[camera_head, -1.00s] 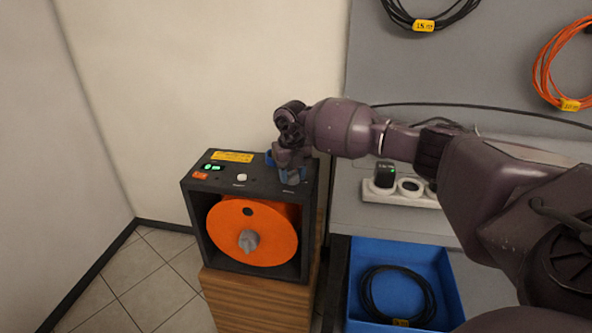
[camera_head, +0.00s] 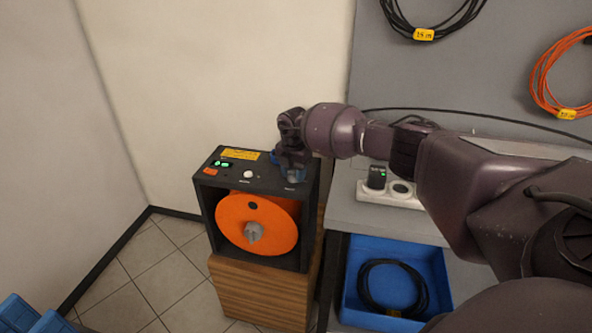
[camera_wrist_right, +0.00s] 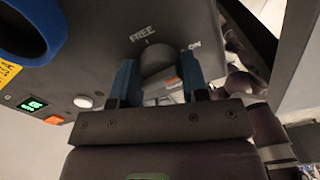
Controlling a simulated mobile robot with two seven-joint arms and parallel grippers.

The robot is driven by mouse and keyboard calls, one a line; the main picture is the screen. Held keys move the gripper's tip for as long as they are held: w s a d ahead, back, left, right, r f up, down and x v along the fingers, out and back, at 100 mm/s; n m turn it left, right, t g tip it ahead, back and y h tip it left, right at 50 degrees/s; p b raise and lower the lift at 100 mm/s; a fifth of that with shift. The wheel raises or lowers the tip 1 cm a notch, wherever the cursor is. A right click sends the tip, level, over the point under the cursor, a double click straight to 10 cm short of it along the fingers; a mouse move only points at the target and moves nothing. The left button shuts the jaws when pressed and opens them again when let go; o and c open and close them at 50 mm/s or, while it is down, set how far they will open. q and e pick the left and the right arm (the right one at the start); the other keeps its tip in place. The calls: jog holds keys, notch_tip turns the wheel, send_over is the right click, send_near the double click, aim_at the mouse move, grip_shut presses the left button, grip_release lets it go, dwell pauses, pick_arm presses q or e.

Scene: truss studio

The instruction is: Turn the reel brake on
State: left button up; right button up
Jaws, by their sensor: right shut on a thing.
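The cable reel box (camera_head: 313,218) is black, with an orange reel (camera_head: 285,220) in its open front. On its top panel, the grey reel brake knob (camera_wrist_right: 157,58) sits by the labels FREE and ON in the right wrist view. A white mark stands by FREE; I cannot clearly tell where the knob's pointer is. My right gripper (camera_wrist_right: 158,78) is shut on the knob, one blue finger on each side. In the head view my right gripper (camera_head: 289,172) covers the knob.
The box stands on a wooden stand (camera_head: 262,295). A small green display (camera_head: 221,163) and a white button (camera_head: 248,174) are on the panel. To the right are a power strip (camera_head: 372,193) and a blue tray (camera_head: 438,275) with a coiled black cable. Cables hang on the grey wall.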

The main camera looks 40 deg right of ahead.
jog(key=shift+m, duration=0.4)
pick_arm(q)
jog(key=shift+s+a, duration=0.2)
jog(key=shift+s, duration=0.2)
jog(key=shift+w+r, duration=0.15)
jog(key=shift+w, duration=0.1)
pick_arm(e)
jog(key=o, duration=0.9)
pick_arm(q)
jog(key=shift+w+d+r, duration=0.1)
jog(key=shift+w+r, duration=0.05)
pick_arm(e)
jog(key=shift+r, duration=0.1)
